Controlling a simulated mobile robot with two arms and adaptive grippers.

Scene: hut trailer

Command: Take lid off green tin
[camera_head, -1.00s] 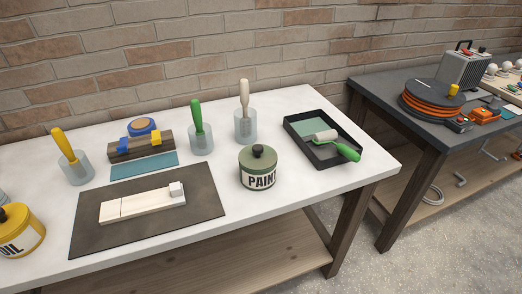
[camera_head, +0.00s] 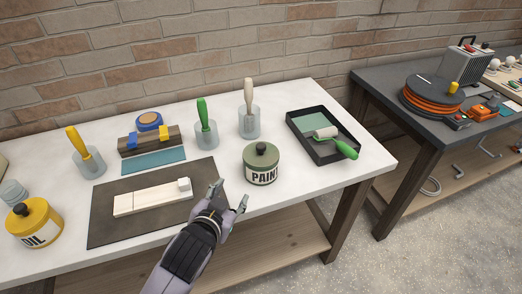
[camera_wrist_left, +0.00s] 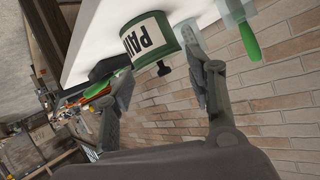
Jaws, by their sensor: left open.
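The green tin (camera_head: 260,172) with a white PAINT label stands upright on the white table. Its lid (camera_head: 261,150) with a dark round knob is on top. My left gripper (camera_head: 229,192) is open and empty, just left of and in front of the tin, apart from it. In the left wrist view the tin (camera_wrist_left: 150,42) and its dark knob (camera_wrist_left: 163,69) appear above and between the open fingers of my gripper (camera_wrist_left: 163,88). My right gripper is not in view.
A dark mat (camera_head: 115,196) with a pale wood piece (camera_head: 150,199) lies left of the tin. A yellow OIL tin (camera_head: 36,226) stands at the left. Brush cups (camera_head: 249,123) stand behind. A black paint tray (camera_head: 325,155) lies to the right.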

